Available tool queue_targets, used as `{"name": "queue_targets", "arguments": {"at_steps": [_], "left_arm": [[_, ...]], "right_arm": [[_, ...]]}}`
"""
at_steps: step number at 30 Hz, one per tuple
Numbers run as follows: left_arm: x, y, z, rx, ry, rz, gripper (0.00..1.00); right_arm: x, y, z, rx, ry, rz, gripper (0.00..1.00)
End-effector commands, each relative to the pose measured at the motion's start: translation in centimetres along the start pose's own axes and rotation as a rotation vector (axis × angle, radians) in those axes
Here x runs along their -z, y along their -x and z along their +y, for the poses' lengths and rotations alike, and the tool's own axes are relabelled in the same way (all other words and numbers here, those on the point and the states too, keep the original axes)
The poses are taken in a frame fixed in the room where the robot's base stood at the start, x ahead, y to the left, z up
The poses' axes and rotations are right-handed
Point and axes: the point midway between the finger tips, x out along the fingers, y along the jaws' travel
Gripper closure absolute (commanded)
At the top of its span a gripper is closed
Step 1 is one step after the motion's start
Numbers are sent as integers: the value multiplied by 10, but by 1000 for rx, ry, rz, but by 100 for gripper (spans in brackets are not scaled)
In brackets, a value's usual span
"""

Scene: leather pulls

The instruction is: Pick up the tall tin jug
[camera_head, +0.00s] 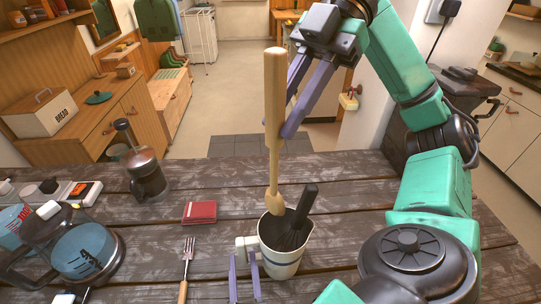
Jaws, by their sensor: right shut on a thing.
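The pin's lower tip is close to the rim; contact is unclear.
A red block (200,212) and a fork (187,262) lie left of the jug. A glass kettle (88,252) and a coffee press (146,178) stand farther left. Bare planks (345,185) lie behind the jug. My right arm covers the table's right side.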

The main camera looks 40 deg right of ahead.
Motion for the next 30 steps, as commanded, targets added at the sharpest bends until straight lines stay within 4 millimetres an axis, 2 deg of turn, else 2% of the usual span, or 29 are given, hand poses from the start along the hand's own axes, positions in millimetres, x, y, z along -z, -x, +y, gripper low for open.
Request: {"name": "queue_targets", "arguments": {"at_steps": [10,13,18,20,21,30], "left_arm": [[-7,-55,1,1,-6,-4,60],[-6,-61,1,1,-6,-1,60],[-5,-61,1,1,-6,0,60],[-5,-61,1,1,-6,0,83],[-5,-61,1,1,-6,0,98],[-6,-61,0,1,-4,-2,100]], "right_arm": [[0,0,0,0,0,0,100],[0,0,0,0,0,0,100],[0,0,0,0,0,0,100],[0,0,0,0,0,0,100],[0,0,0,0,0,0,100],[0,0,0,0,0,0,100]]}}
